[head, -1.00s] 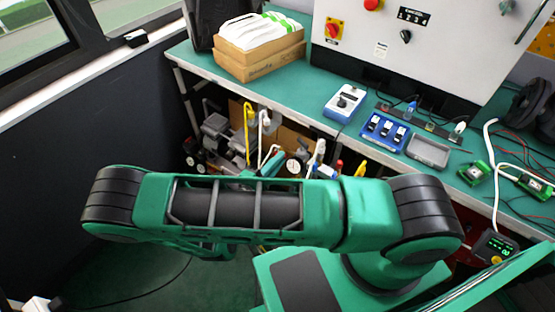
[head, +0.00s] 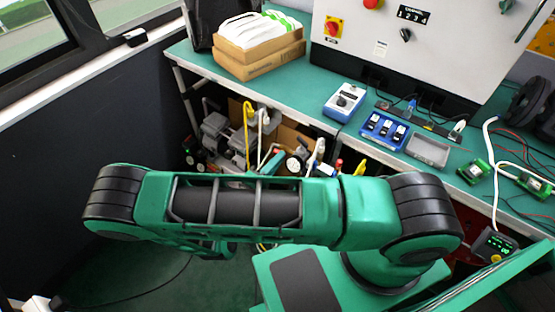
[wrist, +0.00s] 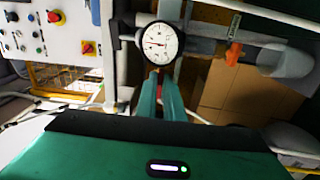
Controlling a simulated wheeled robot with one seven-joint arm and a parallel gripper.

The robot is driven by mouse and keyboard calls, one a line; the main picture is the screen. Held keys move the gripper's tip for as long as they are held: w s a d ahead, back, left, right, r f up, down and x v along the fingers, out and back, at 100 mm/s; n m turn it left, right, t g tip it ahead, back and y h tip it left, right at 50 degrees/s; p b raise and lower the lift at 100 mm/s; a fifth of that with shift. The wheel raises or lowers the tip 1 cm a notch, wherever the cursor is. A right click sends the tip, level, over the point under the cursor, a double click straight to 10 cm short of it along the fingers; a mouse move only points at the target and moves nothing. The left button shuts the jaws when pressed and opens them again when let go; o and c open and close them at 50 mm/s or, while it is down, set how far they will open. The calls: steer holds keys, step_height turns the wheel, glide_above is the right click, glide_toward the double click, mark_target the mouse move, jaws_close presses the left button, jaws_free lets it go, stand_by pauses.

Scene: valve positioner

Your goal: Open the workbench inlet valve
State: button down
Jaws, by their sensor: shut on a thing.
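In the wrist view, my gripper (wrist: 161,98) has its two green fingers close together just below a round white pressure gauge (wrist: 160,43). They are shut on a narrow red handle (wrist: 161,75), mostly hidden between them; I take it to be the inlet valve's handle. An orange-red lever (wrist: 235,47) stands on a grey pipe to the right, apart from the fingers. In the head view, my forearm covers the lower part of the pipework, and the held handle cannot be made out there.
The green workbench (head: 300,92) carries cardboard boxes (head: 258,60), a blue meter box (head: 344,101) and a control cabinet (head: 440,50). Pipes, gauges and a yellow hose (head: 246,128) crowd the space below its edge. Bare floor lies at lower left.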

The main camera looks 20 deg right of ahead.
steer(key=shift+a+f, duration=0.1)
steer(key=shift+a, duration=0.05)
steer(key=c, duration=1.9)
jaws_free()
steer(key=shift+o, duration=0.2)
steer(key=v, duration=1)
steer(key=shift+s+a, duration=0.2)
steer(key=shift+a, duration=0.1)
